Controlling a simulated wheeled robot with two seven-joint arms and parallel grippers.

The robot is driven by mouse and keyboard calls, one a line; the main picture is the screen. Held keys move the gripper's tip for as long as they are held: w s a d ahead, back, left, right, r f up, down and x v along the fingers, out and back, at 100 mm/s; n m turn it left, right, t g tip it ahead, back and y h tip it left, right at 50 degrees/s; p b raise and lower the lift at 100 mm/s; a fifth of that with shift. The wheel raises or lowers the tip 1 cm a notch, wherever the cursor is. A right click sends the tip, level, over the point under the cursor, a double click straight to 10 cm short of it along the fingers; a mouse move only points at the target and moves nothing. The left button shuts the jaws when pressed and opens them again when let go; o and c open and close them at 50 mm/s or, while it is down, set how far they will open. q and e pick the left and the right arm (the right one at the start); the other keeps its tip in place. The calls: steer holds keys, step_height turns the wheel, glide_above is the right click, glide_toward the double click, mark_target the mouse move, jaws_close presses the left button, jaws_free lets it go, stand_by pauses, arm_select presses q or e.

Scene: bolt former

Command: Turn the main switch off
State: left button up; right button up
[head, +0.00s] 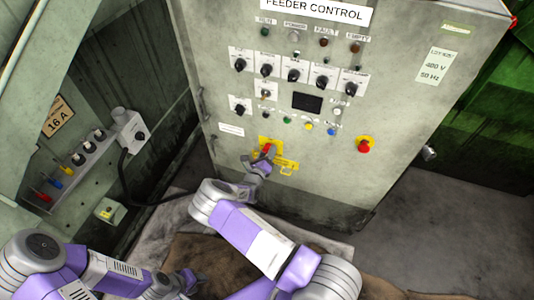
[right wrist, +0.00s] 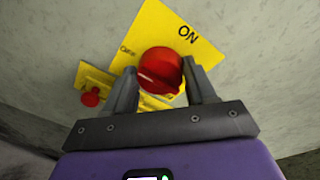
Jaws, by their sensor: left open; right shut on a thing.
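The main switch is a red knob (right wrist: 160,68) on a yellow plate (right wrist: 170,22) marked ON at the upper right and OFF at the left. In the head view the plate (head: 263,141) is low on the grey cabinet front. My right gripper (right wrist: 158,78) is shut on the red knob, one finger on each side. In the head view the right gripper (head: 262,160) partly covers the switch. I cannot tell clearly which mark the knob points to. My left gripper (head: 186,283) is open and empty, low over the floor at the bottom left.
Beside the switch is another yellow plate with a small red part (right wrist: 90,98). The cabinet (head: 400,110) carries several black selector knobs, lamps, a dark display (head: 307,102) and a red emergency button (head: 364,145). A socket panel (head: 90,150) stands at the left. Floor is free at the right.

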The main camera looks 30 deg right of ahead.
steer(key=o, duration=1)
steer(key=shift+o, duration=0.2)
steer(key=p+v, duration=0.1)
steer(key=v, duration=0.6)
steer(key=shift+s+a+p, duration=0.2)
steer(key=shift+p, duration=0.2)
